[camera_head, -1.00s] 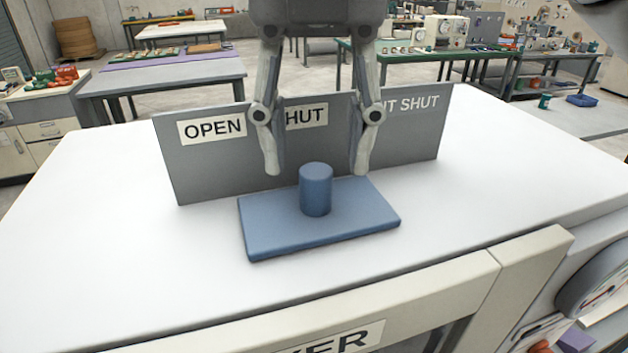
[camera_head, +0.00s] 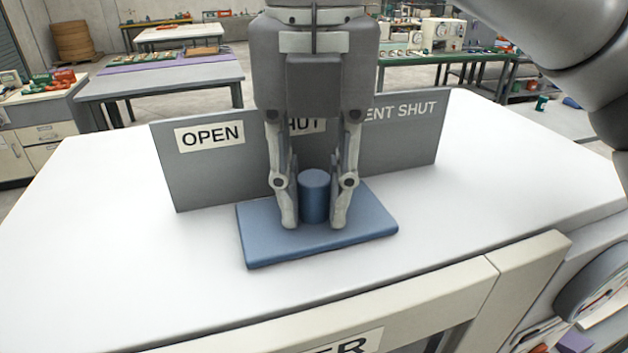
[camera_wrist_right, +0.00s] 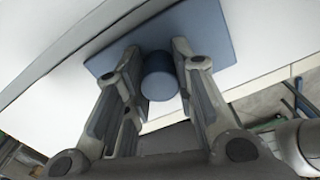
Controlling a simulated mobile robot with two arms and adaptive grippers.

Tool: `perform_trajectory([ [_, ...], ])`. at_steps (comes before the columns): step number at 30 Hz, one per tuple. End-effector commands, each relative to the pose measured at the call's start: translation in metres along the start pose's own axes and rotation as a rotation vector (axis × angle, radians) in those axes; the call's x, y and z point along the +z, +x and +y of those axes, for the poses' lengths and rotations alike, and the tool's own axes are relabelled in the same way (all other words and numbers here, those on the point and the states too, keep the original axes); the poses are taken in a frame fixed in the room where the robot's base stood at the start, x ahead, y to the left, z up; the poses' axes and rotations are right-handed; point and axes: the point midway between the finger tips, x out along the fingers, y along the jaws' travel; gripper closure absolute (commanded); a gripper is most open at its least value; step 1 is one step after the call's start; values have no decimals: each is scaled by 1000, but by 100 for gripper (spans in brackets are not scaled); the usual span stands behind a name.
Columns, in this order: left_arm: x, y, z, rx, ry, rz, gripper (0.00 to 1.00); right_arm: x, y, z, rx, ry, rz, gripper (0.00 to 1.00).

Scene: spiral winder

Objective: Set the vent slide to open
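The vent slide is a flat blue plate (camera_head: 368,222) with an upright round blue knob (camera_head: 314,197). It lies on the white top in front of a grey upright panel (camera_head: 357,155). The panel has an OPEN label (camera_head: 210,134) at left and a SHUT label, partly hidden behind my gripper. The plate sits mostly in front of the SHUT side, right of OPEN. My right gripper (camera_head: 314,222) points down, with one finger on each side of the knob, closed against it. The wrist view shows the knob (camera_wrist_right: 160,78) between the fingers. My left gripper is not in view.
The white machine top (camera_head: 100,220) is clear left and right of the plate. The panel stands close behind it. A dial (camera_head: 595,290) is at the lower right.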

Motion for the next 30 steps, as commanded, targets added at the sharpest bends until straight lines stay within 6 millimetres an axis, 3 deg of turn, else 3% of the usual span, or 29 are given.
perform_trajectory([
  [3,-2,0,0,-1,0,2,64,0,0,0,-1,0,0,100],
  [11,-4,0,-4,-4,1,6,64,-2,0,5,-1,-2,-1,100],
  [21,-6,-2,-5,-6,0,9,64,-22,-1,68,0,-3,-1,100],
  [30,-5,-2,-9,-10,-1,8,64,-26,-1,81,3,-1,0,100],
])
